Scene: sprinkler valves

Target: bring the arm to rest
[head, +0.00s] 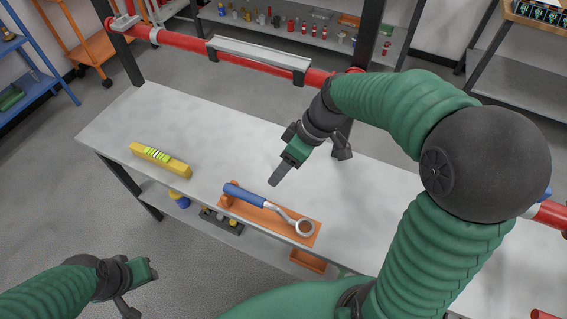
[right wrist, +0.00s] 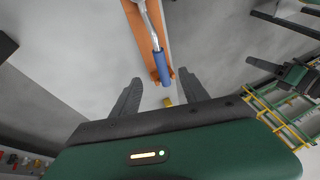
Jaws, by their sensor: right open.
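My right gripper (head: 277,172) is over the grey workbench (head: 240,140), its fingers pointing down toward the front. In the right wrist view its two fingers (right wrist: 160,92) stand apart with nothing held between them. A wrench with a blue handle (head: 245,195) and a metal ring end lies on an orange holder (head: 268,222) at the bench's front edge, a little in front of the right gripper. The blue handle also shows beyond the fingers in the right wrist view (right wrist: 161,66). My left gripper (head: 140,280) is low at the left, off the bench; its jaw opening is unclear.
A yellow level (head: 160,159) lies on the bench's left part. A red pipe (head: 185,41) runs along the back of the bench, with a black upright (head: 371,45) behind my right arm. Shelves with small fittings (head: 300,28) stand behind. The bench's middle left is clear.

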